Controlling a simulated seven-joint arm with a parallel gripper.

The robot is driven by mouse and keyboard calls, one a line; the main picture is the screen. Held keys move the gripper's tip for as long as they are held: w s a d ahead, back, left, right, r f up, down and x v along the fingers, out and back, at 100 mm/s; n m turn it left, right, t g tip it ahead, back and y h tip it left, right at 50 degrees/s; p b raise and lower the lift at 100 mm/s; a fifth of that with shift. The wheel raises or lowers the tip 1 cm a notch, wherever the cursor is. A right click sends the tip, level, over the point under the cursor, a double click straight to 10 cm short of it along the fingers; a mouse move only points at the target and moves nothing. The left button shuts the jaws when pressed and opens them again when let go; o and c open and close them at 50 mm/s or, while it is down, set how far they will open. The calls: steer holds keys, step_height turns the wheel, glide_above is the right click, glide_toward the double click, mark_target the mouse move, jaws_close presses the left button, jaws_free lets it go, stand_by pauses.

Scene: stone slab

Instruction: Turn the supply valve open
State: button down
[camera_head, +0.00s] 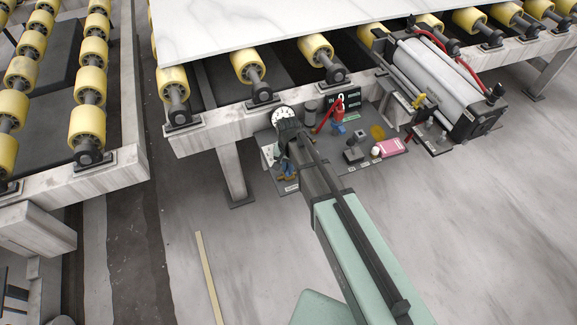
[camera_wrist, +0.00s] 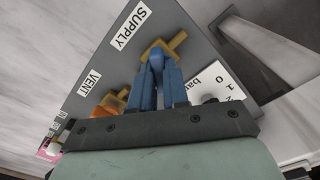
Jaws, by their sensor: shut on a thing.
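The brass supply valve (camera_wrist: 178,42) shows in the wrist view beside the SUPPLY label (camera_wrist: 131,26) on a grey panel. My gripper (camera_wrist: 158,62) has two blue fingers, and they are closed together on the valve's handle. Part of the handle is hidden between and behind the fingers. In the head view my gripper (camera_head: 287,171) is at the left end of the panel under the conveyor, and the valve is too small and covered to make out there.
A second valve (camera_wrist: 112,102), orange and brass, sits by the VENT label (camera_wrist: 95,83). A round gauge (camera_head: 283,116) stands at the panel's left. A large cylinder (camera_head: 437,80) is beyond.

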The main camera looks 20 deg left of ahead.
steer(key=m, duration=0.5)
steer(key=shift+m, duration=0.3)
steer(key=m, duration=0.4)
steer(key=shift+m, duration=0.7)
steer(key=c, duration=1.1)
jaws_free()
step_height(320, 180, up, 14)
steer(key=shift+f, duration=0.1)
